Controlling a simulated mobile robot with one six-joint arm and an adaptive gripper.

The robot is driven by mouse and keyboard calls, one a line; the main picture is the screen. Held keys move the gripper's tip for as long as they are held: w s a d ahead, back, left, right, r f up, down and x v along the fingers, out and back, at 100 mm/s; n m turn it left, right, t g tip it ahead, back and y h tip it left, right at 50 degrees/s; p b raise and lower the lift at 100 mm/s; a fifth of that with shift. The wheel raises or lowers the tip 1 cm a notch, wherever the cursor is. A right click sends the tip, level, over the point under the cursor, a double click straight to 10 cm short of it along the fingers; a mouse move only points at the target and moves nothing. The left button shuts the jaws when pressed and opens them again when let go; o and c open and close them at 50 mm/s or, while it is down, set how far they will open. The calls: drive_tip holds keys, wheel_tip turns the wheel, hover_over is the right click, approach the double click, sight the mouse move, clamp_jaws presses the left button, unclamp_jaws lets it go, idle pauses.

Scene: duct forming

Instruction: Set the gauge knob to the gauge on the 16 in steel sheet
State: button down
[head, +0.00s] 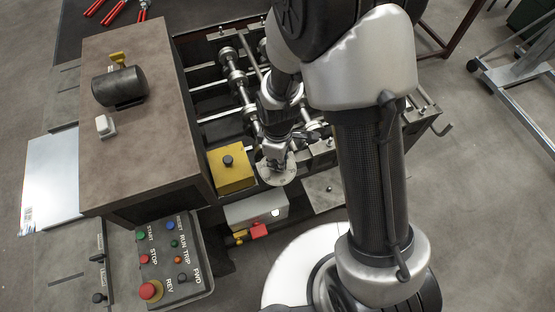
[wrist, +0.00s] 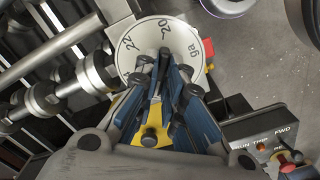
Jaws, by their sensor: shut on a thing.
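The round white gauge dial (head: 268,177) sits on the near side of the forming machine in the head view. In the wrist view the dial (wrist: 130,65) shows the marks 22, 20 and "ga"; its lower part is hidden by my fingers. My gripper (head: 274,163) is over the dial, pointing down. In the wrist view my gripper (wrist: 164,62) is shut on the gauge knob at the dial's middle; the knob is mostly hidden between the fingertips. A bright steel sheet (head: 52,175) lies at the far left with a small label (head: 27,216), too small to read.
A yellow block (head: 231,177) stands just left of the dial. A control panel (head: 168,258) with buttons is at the front left. The machine's rollers (head: 232,72) lie behind the dial. A brown-topped cabinet (head: 145,165) stands between the sheet and the machine. Open floor lies at right.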

drive_tip(key=m+b, duration=0.1)
drive_tip(key=m, duration=0.4)
drive_tip(key=m+b, duration=0.1)
drive_tip(key=m, duration=0.4)
drive_tip(key=shift+m, duration=0.3)
idle(0.4)
drive_tip(key=c, duration=1.7)
unclamp_jaws()
drive_tip(key=shift+r, duration=0.1)
wheel_tip(320, 180, up, 12)
